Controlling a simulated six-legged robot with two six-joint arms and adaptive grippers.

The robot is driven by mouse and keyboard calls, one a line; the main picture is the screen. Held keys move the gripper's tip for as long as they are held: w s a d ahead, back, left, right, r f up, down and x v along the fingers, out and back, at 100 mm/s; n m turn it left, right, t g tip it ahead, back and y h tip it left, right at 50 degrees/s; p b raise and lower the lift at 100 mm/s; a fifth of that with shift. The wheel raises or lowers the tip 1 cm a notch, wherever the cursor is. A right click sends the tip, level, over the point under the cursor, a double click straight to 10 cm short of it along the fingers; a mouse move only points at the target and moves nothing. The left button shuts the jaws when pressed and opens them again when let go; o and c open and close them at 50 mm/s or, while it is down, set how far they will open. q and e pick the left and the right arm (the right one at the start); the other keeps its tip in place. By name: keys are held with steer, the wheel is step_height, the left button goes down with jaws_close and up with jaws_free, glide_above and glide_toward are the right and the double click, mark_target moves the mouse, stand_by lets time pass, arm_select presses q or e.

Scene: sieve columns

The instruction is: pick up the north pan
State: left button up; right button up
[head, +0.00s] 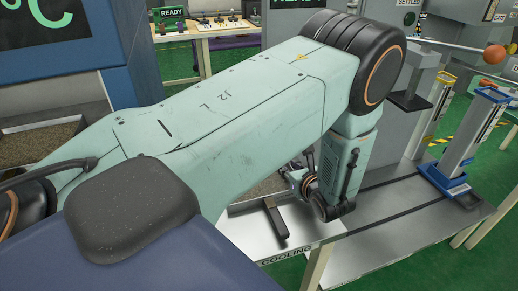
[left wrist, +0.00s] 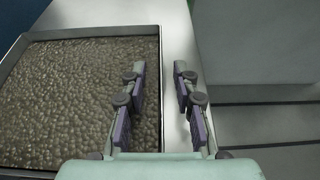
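A shallow metal pan full of brown-grey gravel fills the left of the left wrist view; its right rim (left wrist: 161,105) runs between my left gripper's fingers as seen from above. My left gripper (left wrist: 159,72) is open, with purple-padded fingers and nothing held. The left finger overlaps the gravel, the right one the pale bench. I cannot tell the height above the rim. In the head view the left gripper (head: 296,178) is small and partly hidden by my arm, beside gravel (head: 268,188) on the bench labelled COOLING. No label shows which pan is north. My right gripper is not in view.
A blue-based column (head: 456,150) stands at right, near a lever with an orange knob (head: 494,54). More gravel (head: 42,142) shows in the blue machine at left. A grey block (left wrist: 255,45) stands right of the fingers.

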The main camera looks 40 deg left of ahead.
arm_select(q)
steer(key=shift+a, duration=0.2)
steer(key=shift+w+d+r, duration=0.1)
steer(key=shift+d, duration=0.25)
steer(key=shift+c, duration=0.8)
steer(key=shift+a, duration=0.25)
jaws_close()
steer(key=shift+d, duration=0.1)
